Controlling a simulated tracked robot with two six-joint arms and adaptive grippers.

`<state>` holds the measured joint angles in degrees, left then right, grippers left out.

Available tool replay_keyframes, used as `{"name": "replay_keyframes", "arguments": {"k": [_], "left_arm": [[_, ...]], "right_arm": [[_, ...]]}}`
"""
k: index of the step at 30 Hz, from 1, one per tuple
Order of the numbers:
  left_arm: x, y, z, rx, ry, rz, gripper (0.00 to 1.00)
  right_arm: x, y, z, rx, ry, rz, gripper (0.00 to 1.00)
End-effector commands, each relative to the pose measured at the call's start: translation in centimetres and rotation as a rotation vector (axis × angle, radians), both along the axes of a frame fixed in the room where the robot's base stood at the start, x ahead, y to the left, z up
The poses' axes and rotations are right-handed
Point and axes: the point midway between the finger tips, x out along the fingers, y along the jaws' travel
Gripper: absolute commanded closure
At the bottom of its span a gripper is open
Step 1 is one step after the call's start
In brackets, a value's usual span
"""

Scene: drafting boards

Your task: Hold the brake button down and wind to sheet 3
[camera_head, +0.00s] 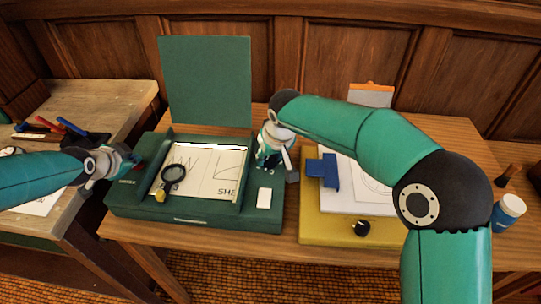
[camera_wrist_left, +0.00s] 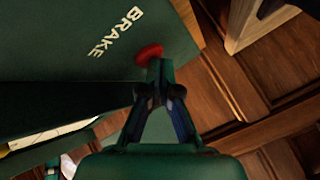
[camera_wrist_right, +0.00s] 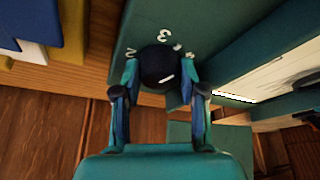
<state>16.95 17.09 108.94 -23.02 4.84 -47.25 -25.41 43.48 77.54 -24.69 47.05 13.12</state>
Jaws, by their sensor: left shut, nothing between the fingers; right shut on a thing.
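The green box (camera_head: 160,210) has a lit window with a sheet (camera_head: 215,168) showing line drawings and the cut-off letters "SHE". My left gripper (camera_head: 132,160) is shut and empty at the box's left side. In the left wrist view its fingertips (camera_wrist_left: 160,66) are against the red brake button (camera_wrist_left: 150,53), beside the word BRAKE; how far the button is pressed I cannot tell. My right gripper (camera_wrist_right: 158,75) is shut on the black knob (camera_wrist_right: 157,62), which has a white mark and is ringed by numbers including 2 and 3. The knob is hidden in the head view.
A magnifier (camera_head: 173,173) lies over the window. A white block (camera_head: 264,198) sits on the box's right front. A yellow board (camera_head: 320,228) with a blue clip (camera_head: 322,170) stands to the right, with a blue cup (camera_head: 508,211) beyond. A green panel (camera_head: 206,82) rises behind.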

Motion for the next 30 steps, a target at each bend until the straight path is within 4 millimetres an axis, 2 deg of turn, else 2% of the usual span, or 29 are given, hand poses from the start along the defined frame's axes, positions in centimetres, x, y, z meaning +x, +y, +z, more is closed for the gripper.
{"name": "replay_keyframes", "arguments": {"k": [18, 30], "left_arm": [[-0.09, -0.07, -0.22, -0.001, 0.006, -0.001, 1.0], [-0.09, -0.07, -0.22, -0.001, 0.006, -0.001, 1.0]], "right_arm": [[0.24, -0.28, -0.04, 0.001, 0.0, 0.498, 0.93], [0.25, -0.28, -0.01, 0.001, -0.002, 0.635, 0.93]]}}
